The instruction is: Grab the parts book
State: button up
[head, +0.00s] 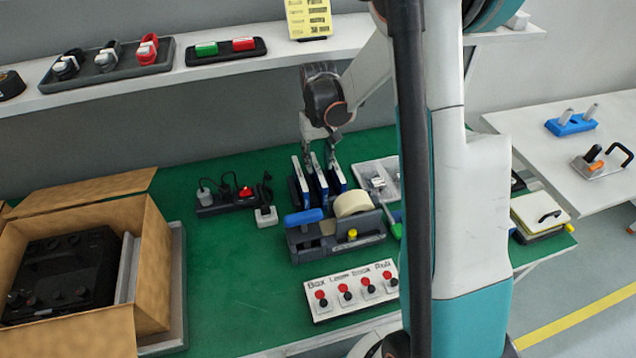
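Several thin blue-and-white books stand upright in a row on the green mat, behind the tape dispenser. I see a left book (299,184), a middle book (319,182) and a right book (337,178). Their labels are too small to read, so I cannot tell which is the parts book. My gripper (320,158) points down at the row from above. Its two fingers are apart, one on each side of the middle book's top. I cannot tell whether they touch it.
The tape dispenser (335,232) stands close in front of the books, with a button panel (350,292) nearer. A power strip (225,202) lies left and a grey tray (372,170) right. An open cardboard box (152,262) fills the left. A shelf (130,92) runs behind.

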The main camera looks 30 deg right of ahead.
aim_at(318, 169)
notch_tip(318, 169, down, 5)
jog(key=shift+f+b, duration=0.1)
jog(key=shift+b, duration=0.75)
grip_shut()
jog(key=shift+r, duration=0.2)
